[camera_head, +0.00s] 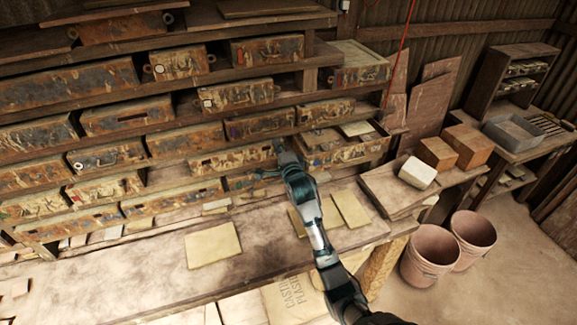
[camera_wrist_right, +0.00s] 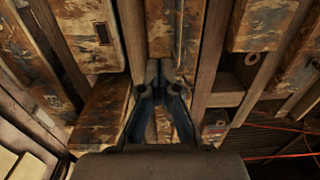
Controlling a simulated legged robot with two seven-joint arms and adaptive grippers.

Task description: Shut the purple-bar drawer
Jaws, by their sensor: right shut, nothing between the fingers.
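A drawer with a small purplish mark at its left end (camera_head: 260,125) sits in the rusty drawer rack, just above and left of my right gripper. It looks about level with its neighbours. To its right, another drawer (camera_head: 345,153) stands pulled out, its open top showing pale tiles; I cannot make out a bar colour on it. My right gripper (camera_head: 278,152) is shut and empty, close to the drawer fronts between these two; I cannot tell whether it touches. In the right wrist view the gripper's fingers (camera_wrist_right: 160,90) point at rusty metal fronts. My left gripper is not in view.
A wooden bench (camera_head: 130,265) with loose tiles (camera_head: 212,245) runs below the rack. At the right, a ledge carries a white block (camera_head: 417,172) and brown boxes (camera_head: 437,153). Two pinkish buckets (camera_head: 430,257) stand on the floor. A red cord (camera_head: 402,45) hangs behind.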

